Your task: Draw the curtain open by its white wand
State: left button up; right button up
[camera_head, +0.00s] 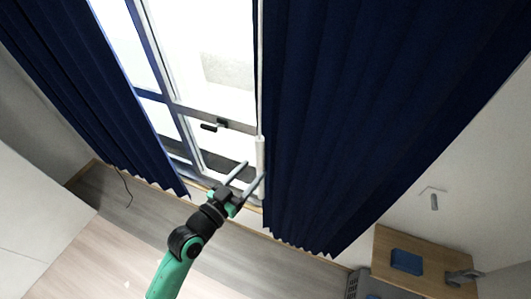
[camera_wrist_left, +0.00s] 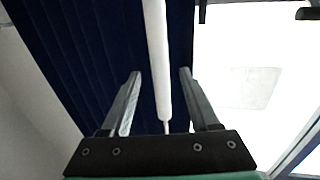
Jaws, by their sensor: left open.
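The white wand (camera_head: 260,152) hangs along the left edge of the right dark blue curtain (camera_head: 345,110), with a thicker lower part. My left gripper (camera_head: 254,169) is open at the wand's lower end. In the left wrist view the wand (camera_wrist_left: 157,55) runs down between the two open fingers (camera_wrist_left: 160,72), with visible gaps on both sides, so the fingers are not closed on it. How deep it sits between them I cannot tell. The curtain (camera_wrist_left: 85,50) is behind it in that view. My right gripper is not in view.
A second blue curtain (camera_head: 85,80) hangs at the left. Between the curtains is a bright window with a dark handle (camera_head: 214,125). A wooden desk (camera_head: 425,262) with a blue item (camera_head: 406,262) stands at lower right. The wooden floor (camera_head: 130,235) at lower left is mostly clear.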

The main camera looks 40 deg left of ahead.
pick_arm(q)
jog(key=w+a, duration=0.1)
jog(key=w, duration=0.7)
grip_shut()
dwell(1.1)
